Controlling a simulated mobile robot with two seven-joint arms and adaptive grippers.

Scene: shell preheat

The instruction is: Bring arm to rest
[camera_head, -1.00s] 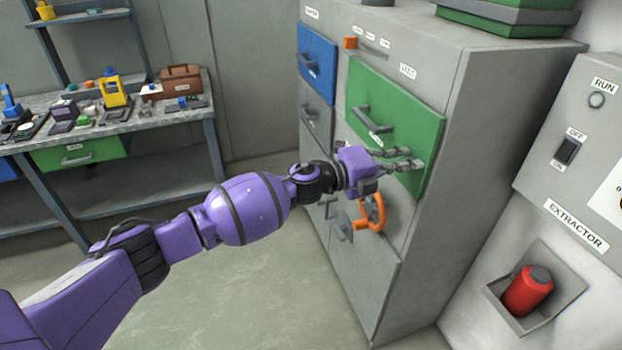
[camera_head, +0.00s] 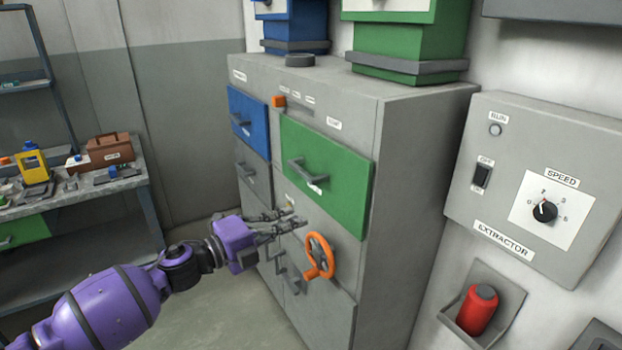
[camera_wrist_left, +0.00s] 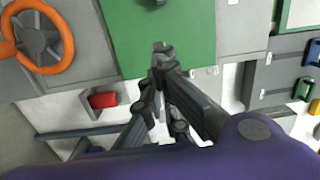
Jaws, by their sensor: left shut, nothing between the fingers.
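My left gripper (camera_head: 284,226) ends the purple arm that comes in from the lower left in the head view. Its fingers are shut with nothing between them, in front of the grey cabinet (camera_head: 415,190), beside the orange handwheel (camera_head: 319,257) and below the green drawer front (camera_head: 335,190). In the left wrist view the shut fingertips (camera_wrist_left: 163,50) overlap the green panel (camera_wrist_left: 180,25), and the orange wheel (camera_wrist_left: 62,55) is at the upper left. Whether the fingers touch the cabinet I cannot tell. My right gripper is not in view.
A blue drawer front (camera_head: 247,122) is at the cabinet's upper left. The extractor control box (camera_head: 455,175) and a red cylinder in a holder (camera_head: 477,309) are on the right wall. A workbench (camera_head: 110,188) with several items stands left. Open floor lies between bench and cabinet.

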